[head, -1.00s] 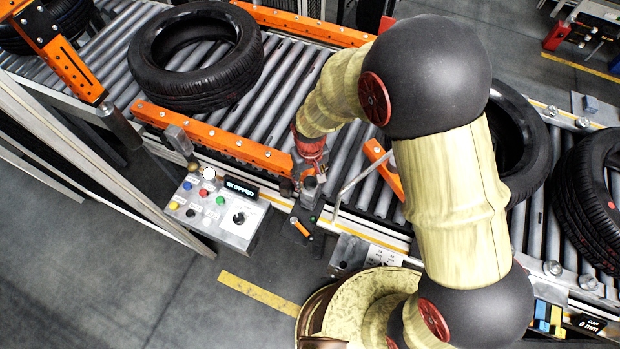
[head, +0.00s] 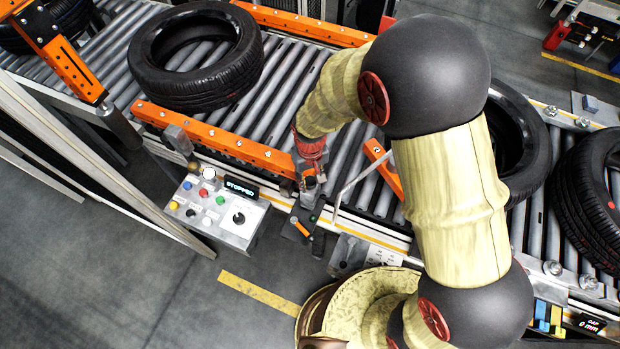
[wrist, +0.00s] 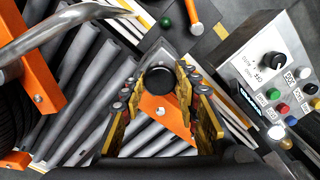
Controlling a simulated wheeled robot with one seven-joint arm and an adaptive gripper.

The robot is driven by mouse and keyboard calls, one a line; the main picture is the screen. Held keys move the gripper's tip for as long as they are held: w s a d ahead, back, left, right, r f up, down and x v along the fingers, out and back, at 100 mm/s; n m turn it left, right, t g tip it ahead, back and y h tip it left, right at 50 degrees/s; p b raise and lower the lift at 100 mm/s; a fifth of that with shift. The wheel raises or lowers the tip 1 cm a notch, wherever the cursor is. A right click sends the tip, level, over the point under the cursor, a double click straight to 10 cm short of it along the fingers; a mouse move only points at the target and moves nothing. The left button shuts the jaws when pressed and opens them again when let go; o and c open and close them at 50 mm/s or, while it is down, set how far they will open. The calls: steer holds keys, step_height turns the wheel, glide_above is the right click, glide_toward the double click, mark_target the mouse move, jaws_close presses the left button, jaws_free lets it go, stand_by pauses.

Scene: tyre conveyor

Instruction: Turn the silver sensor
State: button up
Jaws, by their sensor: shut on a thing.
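The silver sensor (wrist: 176,53) shows in the wrist view as a grey housing with a round black face, between my two gold fingers. My gripper (wrist: 162,98) is shut on it, one finger on each side. In the head view my gripper (head: 310,178) is low at the conveyor's near edge, beside the end of the orange rail. There the sensor is mostly hidden by my gripper, and its exact angle is hard to tell.
A control box (head: 222,212) with buttons, a knob and a "STOPPED" display stands left of my gripper. An orange rail (head: 215,138) and a bent metal rod (head: 352,184) are close by. A tyre (head: 195,58) lies on the rollers behind. A small grey box (head: 350,252) is at the right.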

steer(key=shift+n, duration=0.7)
steer(key=shift+c, duration=0.2)
steer(key=o, duration=1.1)
steer(key=shift+o, duration=0.4)
step_height(320, 180, up, 12)
